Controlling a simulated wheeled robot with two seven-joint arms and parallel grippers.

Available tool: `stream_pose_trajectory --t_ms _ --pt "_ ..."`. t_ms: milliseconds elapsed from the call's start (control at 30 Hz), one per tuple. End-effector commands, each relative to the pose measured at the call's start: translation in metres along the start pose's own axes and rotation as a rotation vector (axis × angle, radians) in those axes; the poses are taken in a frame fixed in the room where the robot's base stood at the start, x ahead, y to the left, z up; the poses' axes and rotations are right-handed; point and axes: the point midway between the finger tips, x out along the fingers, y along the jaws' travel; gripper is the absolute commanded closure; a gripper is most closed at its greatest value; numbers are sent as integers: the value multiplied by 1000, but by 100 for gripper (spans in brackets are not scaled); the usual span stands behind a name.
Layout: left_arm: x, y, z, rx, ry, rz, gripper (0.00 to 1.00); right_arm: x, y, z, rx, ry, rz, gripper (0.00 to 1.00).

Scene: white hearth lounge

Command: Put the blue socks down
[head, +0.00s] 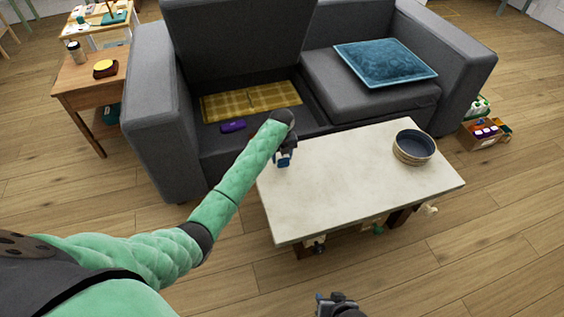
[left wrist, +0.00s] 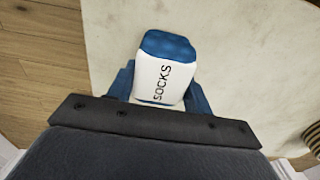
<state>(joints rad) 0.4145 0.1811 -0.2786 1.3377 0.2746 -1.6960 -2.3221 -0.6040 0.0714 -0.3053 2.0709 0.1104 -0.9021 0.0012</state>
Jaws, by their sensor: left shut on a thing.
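The blue socks (left wrist: 166,45), in a white band marked SOCKS, are between the fingers of my left gripper (left wrist: 160,92) in the left wrist view. In the head view the left gripper (head: 284,157) is over the back left corner of the pale coffee table (head: 330,200), with the socks (head: 283,162) small and partly hidden. I cannot tell whether the socks touch the tabletop. My right gripper (head: 337,301) is low at the bottom edge of the head view, in front of the table; its fingers are too unclear to read.
A round woven bowl (head: 414,147) stands at the table's right. The middle of the tabletop is clear. Behind is a grey sofa (head: 160,95) with a yellow checked cloth (head: 250,99), a purple item (head: 232,126) and a blue cushion (head: 385,62). Small knobs show under the table's front edge.

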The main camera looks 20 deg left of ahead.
Motion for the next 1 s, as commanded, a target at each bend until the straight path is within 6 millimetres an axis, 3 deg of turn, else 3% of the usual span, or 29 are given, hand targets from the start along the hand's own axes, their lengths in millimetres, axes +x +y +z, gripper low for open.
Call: stream_pose_trajectory --t_ms 233,633,667,767,1000 --pt "32 0 -1 -1 2 0 72 -2 0 0 0 -4 0 66" --pt "36 0 -1 0 1 1 72 -3 0 -1 0 -5 1 66" --pt "37 0 -1 0 1 1 46 -3 0 -2 0 -6 1 66" --pt "36 0 -1 0 0 1 28 -4 0 -3 0 -5 1 66" --pt "36 0 -1 0 0 1 28 -4 0 -4 -1 -2 1 66"
